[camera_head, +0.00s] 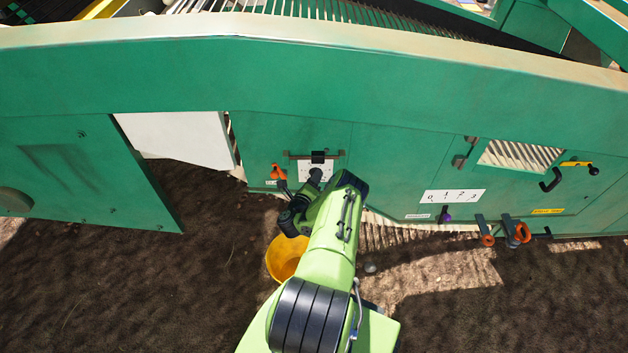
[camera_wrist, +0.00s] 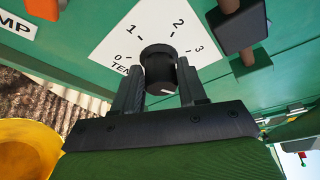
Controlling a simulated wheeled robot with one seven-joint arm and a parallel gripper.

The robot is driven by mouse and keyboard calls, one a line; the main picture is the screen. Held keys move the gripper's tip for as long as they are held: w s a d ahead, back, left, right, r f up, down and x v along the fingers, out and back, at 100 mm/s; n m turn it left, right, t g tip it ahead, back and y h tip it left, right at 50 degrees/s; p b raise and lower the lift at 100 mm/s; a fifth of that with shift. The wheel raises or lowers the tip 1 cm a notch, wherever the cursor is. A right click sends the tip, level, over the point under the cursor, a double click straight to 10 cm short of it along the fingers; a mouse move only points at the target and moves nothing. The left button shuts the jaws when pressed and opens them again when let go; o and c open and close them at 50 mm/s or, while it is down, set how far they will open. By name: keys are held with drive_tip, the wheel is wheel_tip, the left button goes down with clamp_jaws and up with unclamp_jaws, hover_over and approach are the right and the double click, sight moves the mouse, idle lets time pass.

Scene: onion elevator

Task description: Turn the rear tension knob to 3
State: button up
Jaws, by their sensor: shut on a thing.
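The black tension knob (camera_wrist: 159,66) stands out from a white dial plate (camera_wrist: 125,40) marked 0, 1, 2, 3 in the wrist view. Part of the plate's "TEN..." lettering is hidden behind my gripper. My gripper (camera_wrist: 158,84) is shut on the knob, with one dark finger on each side. A short white mark shows on the knob's near face, at the side away from the numbers; I cannot tell which number the knob is set to. In the head view, the plate (camera_head: 325,173) shows on the green machine's side, and my gripper and wrist largely hide the knob.
An orange-handled lever (camera_head: 279,172) is close left of the plate, and a black clamp-like part (camera_head: 318,156) sits above it. A yellow bucket (camera_head: 284,262) stands on the soil below. A second 0–3 scale (camera_head: 452,196) and orange-handled levers (camera_head: 515,232) are to the right.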

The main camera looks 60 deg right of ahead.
drive_tip(key=n, duration=0.1)
drive_tip(key=n+h+b, duration=0.1)
drive_tip(key=n, duration=0.1)
drive_tip(key=n+h, duration=0.1)
drive_tip(key=shift+w+f+n+b, duration=0.15)
drive_tip(key=shift+f+n+b, duration=0.15)
drive_tip(key=shift+f+n+h+b, duration=0.15)
drive_tip(key=shift+n+h+b, duration=0.55)
drive_tip(key=shift+n, duration=1.1)
drive_tip(key=shift+a, duration=0.1)
drive_tip(key=o, duration=1)
